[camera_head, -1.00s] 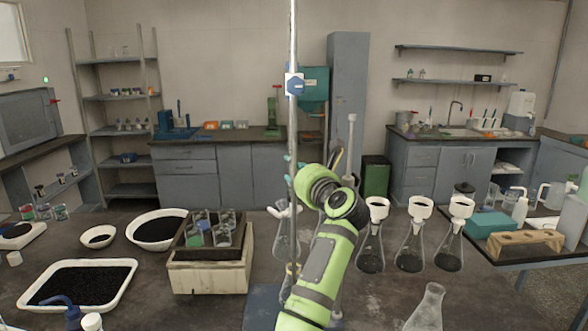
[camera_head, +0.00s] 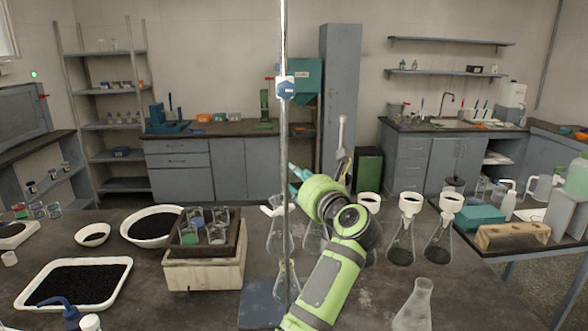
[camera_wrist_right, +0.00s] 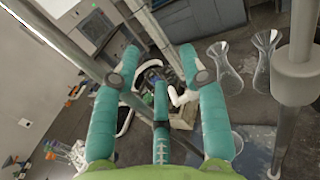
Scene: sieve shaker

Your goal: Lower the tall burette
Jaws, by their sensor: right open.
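The tall burette (camera_head: 284,140) is a thin upright tube that runs out of the top of the head view. A small white-and-blue piece (camera_head: 285,88) sits high on it, and a white part (camera_head: 270,211) shows beside its lower section. My right gripper (camera_head: 295,180) is just right of the tube, its teal fingers partly hidden behind my wrist. In the wrist view the fingers (camera_wrist_right: 160,60) are spread. Tubes cross that view near them, but I cannot tell whether any lies between them. A white part (camera_wrist_right: 180,97) shows beyond the fingers. My left gripper is out of view.
Conical flasks with white funnels (camera_head: 405,225) stand to the right, and another flask (camera_head: 415,300) is nearer. A grey post (camera_head: 342,135) rises behind my arm.

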